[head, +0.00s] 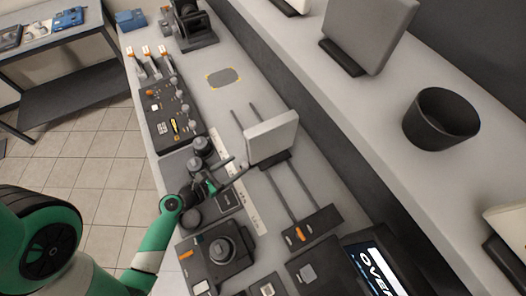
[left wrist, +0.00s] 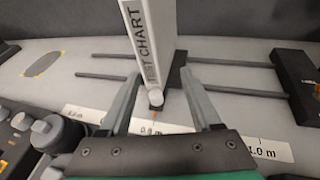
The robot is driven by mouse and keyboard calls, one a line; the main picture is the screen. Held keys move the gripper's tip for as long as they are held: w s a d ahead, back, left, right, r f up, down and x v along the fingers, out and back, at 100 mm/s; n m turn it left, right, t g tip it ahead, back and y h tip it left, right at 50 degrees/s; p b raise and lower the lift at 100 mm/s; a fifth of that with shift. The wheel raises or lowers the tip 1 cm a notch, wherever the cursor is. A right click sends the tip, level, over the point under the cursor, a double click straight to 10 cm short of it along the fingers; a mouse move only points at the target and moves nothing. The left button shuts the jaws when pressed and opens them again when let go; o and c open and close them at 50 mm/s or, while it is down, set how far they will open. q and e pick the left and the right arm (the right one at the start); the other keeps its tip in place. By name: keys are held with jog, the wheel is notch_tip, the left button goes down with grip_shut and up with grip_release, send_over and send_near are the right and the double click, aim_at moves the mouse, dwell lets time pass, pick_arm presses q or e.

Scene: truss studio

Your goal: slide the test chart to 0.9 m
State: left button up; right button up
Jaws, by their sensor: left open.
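The test chart (head: 272,138) is a pale upright panel on a dark foot that rides on two dark rails (head: 285,197). In the left wrist view the chart (left wrist: 150,45) shows its lettered edge and a small pale knob (left wrist: 155,97) at its base. My left gripper (head: 237,171) is at the chart's near side. Its open fingers (left wrist: 160,108) stand on either side of the knob, with gaps visible. A white scale strip (head: 250,205) runs beside the rails. Its 1.0 m mark (left wrist: 262,150) lies to the right of the chart in the wrist view. My right gripper is not in view.
A dark end block (head: 313,232) with an orange part closes the rails. A monitor (head: 375,268) stands at the lower right. A raised shelf holds a black bin (head: 440,118).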

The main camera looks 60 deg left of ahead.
pick_arm(q)
jog(key=n+g+y+b, duration=0.1)
jog(key=n, duration=0.1)
send_near(244, 165)
jog(key=shift+s+d, duration=0.4)
jog(key=shift+s, duration=0.05)
jog(key=shift+a+r, duration=0.15)
jog(key=shift+r, duration=0.05)
jog(key=shift+w+a+r, duration=0.1)
jog(key=shift+w+a, duration=0.05)
jog(key=shift+w, duration=0.05)
jog(key=x, duration=1.1)
jog(key=shift+w+a+f, duration=0.1)
jog(key=shift+f, duration=0.15)
grip_shut()
